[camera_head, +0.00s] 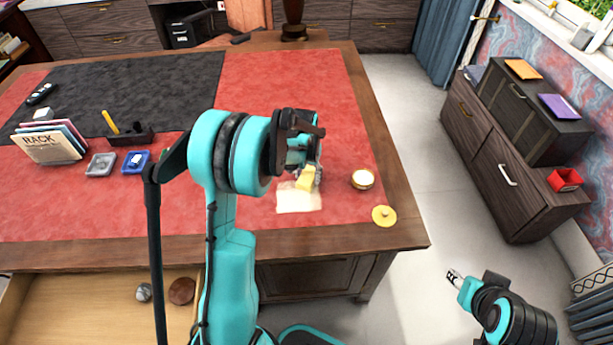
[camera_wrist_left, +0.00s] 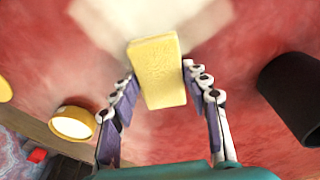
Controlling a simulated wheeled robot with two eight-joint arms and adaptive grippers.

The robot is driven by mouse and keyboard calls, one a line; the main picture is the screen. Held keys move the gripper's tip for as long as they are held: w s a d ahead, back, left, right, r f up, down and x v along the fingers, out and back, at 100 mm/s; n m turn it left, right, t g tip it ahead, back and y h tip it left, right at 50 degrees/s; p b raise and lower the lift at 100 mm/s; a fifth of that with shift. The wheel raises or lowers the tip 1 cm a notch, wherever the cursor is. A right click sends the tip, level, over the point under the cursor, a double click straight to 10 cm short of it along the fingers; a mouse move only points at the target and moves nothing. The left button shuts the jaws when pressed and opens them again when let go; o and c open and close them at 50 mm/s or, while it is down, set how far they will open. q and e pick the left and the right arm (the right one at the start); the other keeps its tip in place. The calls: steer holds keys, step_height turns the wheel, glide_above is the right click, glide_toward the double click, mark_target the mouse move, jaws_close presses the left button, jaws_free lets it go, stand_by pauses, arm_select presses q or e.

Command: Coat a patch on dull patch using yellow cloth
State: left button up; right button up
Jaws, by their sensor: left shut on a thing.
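The yellow cloth (camera_head: 306,178) is a small folded block, and my left gripper (camera_head: 310,170) is shut on it over the red desk top. In the left wrist view the cloth (camera_wrist_left: 158,72) sits between the fingertips of my left gripper (camera_wrist_left: 158,88). The dull patch (camera_head: 298,198) is a pale, whitish area on the red leather just in front of the cloth; it also shows at the top of the left wrist view (camera_wrist_left: 110,22). Whether the cloth touches the leather is unclear. My right gripper (camera_head: 455,277) is off the desk at the lower right; its finger opening is too small to tell.
An open round tin (camera_head: 362,180) with pale contents stands right of the patch, with its yellow lid (camera_head: 384,216) near the desk corner. A letter rack (camera_head: 50,145) and small trays (camera_head: 101,165) are at the left. An open drawer (camera_head: 90,300) juts out below.

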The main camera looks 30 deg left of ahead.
mark_target(308, 174)
arm_select(q)
steer(key=shift+w+a+r, duration=0.15)
steer(key=shift+w, duration=0.15)
steer(key=r+p, duration=0.2)
steer(key=r, duration=0.1)
steer(key=shift+s+r, duration=0.2)
steer(key=shift+w+r+p, duration=0.15)
steer(key=shift+r+p, duration=0.7)
steer(key=shift+r, duration=0.1)
steer(key=shift+r+p, duration=0.7)
steer(key=shift+r, duration=0.45)
